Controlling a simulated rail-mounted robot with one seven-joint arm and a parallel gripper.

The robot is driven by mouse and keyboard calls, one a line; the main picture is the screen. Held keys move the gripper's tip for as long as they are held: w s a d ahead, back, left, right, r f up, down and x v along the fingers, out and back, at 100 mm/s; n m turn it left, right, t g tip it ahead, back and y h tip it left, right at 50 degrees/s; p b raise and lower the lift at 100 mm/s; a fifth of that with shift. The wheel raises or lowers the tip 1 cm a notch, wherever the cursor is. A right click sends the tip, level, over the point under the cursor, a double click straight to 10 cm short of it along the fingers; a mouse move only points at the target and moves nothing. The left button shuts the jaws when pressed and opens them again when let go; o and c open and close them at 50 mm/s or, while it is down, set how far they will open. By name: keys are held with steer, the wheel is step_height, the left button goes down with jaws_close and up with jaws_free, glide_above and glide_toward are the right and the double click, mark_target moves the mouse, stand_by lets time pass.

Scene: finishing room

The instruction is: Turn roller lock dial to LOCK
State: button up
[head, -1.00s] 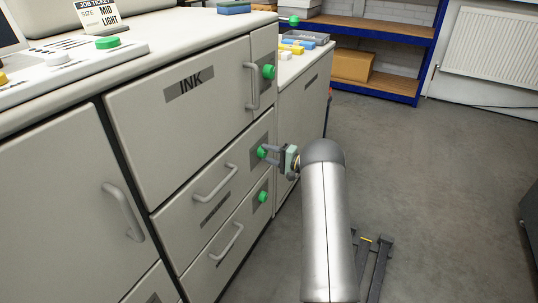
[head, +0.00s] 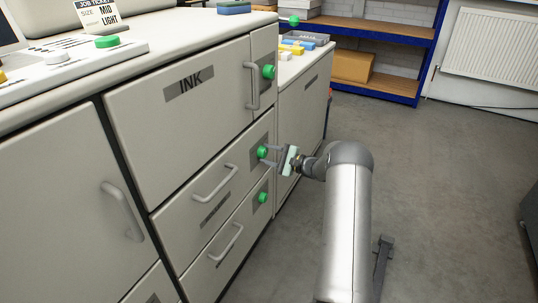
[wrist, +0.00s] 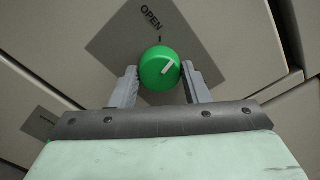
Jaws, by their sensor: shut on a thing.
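The green round dial (head: 263,152) sits on a grey plate on the middle drawer front; it also shows in the wrist view (wrist: 153,72). A white bar on its face lies slanted on its right side. The word OPEN (wrist: 151,17) is printed on the plate (wrist: 112,42) above the dial, with a small tick near it. LOCK is not readable in any view. My gripper (head: 272,156) is shut on the dial, one finger on each side, as the wrist view shows (wrist: 160,84). The wrist is tilted relative to the drawer front.
Similar green dials sit above (head: 268,72) and below (head: 263,197). Open grey floor (head: 450,190) lies to the right.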

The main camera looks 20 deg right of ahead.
steer(key=m+p, duration=0.2)
steer(key=m, duration=0.4)
steer(key=shift+r, duration=0.1)
steer(key=m+p, duration=0.2)
steer(key=m, duration=0.2)
steer(key=shift+m, duration=0.3)
steer(key=shift+m+p, duration=0.4)
steer(key=shift+m, duration=0.7)
steer(key=o, duration=1)
steer(key=shift+c, duration=0.2)
steer(key=p+v, duration=0.2)
steer(key=v, duration=1.5)
steer(key=shift+s+d, duration=0.15)
